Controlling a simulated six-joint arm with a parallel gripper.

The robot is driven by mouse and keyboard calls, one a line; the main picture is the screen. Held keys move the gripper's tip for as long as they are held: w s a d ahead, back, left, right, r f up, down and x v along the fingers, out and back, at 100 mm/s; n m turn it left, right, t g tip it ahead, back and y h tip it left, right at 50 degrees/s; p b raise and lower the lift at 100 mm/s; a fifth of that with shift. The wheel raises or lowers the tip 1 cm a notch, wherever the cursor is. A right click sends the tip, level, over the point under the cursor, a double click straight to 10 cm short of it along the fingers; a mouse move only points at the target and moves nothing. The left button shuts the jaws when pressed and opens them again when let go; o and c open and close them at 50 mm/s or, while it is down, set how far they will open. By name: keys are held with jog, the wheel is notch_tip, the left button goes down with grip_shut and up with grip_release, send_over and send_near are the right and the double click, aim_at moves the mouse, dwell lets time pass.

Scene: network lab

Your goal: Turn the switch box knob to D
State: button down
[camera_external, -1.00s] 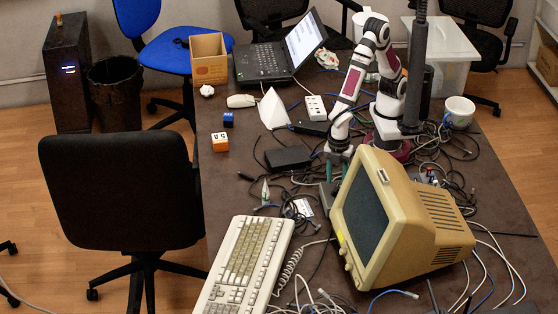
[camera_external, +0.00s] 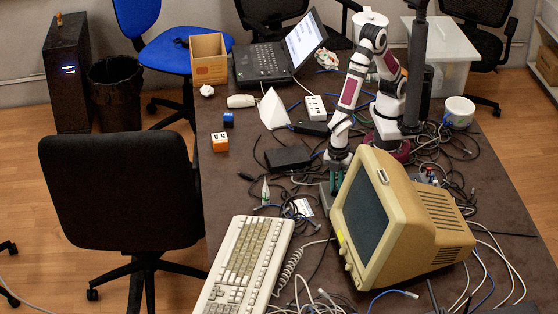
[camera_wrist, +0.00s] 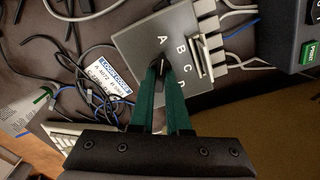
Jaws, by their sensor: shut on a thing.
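The switch box in the wrist view is a grey plate (camera_wrist: 135,45) marked A, B, C and D around its right side. Its small dark knob (camera_wrist: 159,66) sits between the green fingers of my gripper (camera_wrist: 160,80), which is shut on it. A short white mark shows on the knob and seems to point up towards the A and B side, though the fingers partly hide it. In the external view my gripper (camera_external: 335,181) points down just left of the old monitor, and the box is mostly hidden there.
A beige monitor (camera_external: 405,225) stands close on the right. White plugs and cables (camera_wrist: 236,30) leave the box's right side. A dark unit with a green button (camera_wrist: 306,54) is at upper right. Loose cables and a paper label (camera_wrist: 107,80) lie at left; a keyboard (camera_external: 245,265) is in front.

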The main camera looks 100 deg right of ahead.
jog(key=shift+m, duration=0.4)
jog(key=m, duration=0.5)
jog(key=shift+m, duration=0.3)
jog(key=m, duration=0.3)
jog(key=shift+d+m, duration=0.1)
jog(key=shift+m, duration=0.3)
jog(key=m, duration=0.3)
jog(key=shift+m, duration=0.3)
jog(key=m, duration=0.4)
jog(key=shift+d+m, duration=0.1)
jog(key=shift+m, duration=2.3)
jog(key=c, duration=0.9)
grip_release()
